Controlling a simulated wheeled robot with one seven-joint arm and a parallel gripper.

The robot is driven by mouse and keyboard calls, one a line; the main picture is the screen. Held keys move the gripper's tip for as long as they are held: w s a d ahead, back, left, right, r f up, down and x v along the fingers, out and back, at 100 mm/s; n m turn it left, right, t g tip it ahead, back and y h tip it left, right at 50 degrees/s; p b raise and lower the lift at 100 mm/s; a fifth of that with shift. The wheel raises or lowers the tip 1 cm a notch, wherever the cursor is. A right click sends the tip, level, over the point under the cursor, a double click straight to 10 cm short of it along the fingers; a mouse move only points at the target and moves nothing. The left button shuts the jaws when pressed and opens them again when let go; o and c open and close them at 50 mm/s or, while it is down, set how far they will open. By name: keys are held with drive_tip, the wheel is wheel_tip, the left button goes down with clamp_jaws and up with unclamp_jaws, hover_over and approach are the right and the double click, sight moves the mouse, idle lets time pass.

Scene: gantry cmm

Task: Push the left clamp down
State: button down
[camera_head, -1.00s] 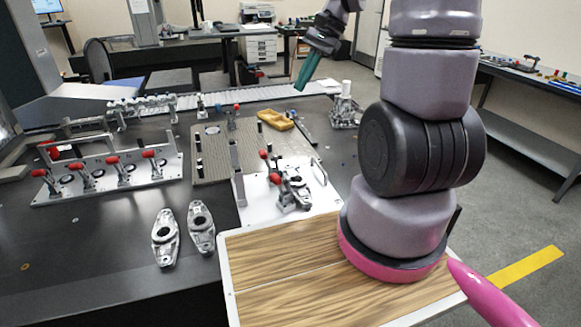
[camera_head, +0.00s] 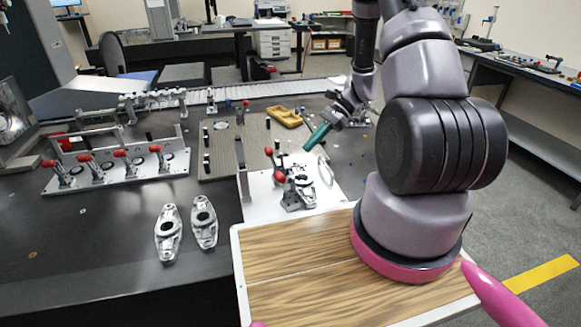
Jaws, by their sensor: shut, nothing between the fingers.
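A white fixture plate (camera_head: 262,205) holds a metal part (camera_head: 304,189) with toggle clamps around it. A red-tipped clamp handle (camera_head: 268,151) stands raised at the plate's left, behind a lower red tip (camera_head: 279,177) near the front clamp body. Which of these belongs to the left clamp I cannot tell surely. My gripper (camera_head: 308,148), with green fingers, is shut and empty. It points down and left, above and to the right of the red handles, apart from them in the picture.
A four-clamp fixture (camera_head: 115,176) with red handles stands at left. Two loose metal parts (camera_head: 168,232) lie in front on the dark table. A grey upright post (camera_head: 241,165) stands at the white plate's left edge. A yellow tray (camera_head: 284,117) lies behind.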

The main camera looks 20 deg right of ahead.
sight(284, 184)
drive_tip(key=x, duration=0.9)
drive_tip(key=shift+a+f, duration=0.2)
drive_tip(key=shift+a, duration=0.05)
drive_tip(key=shift+a, duration=0.1)
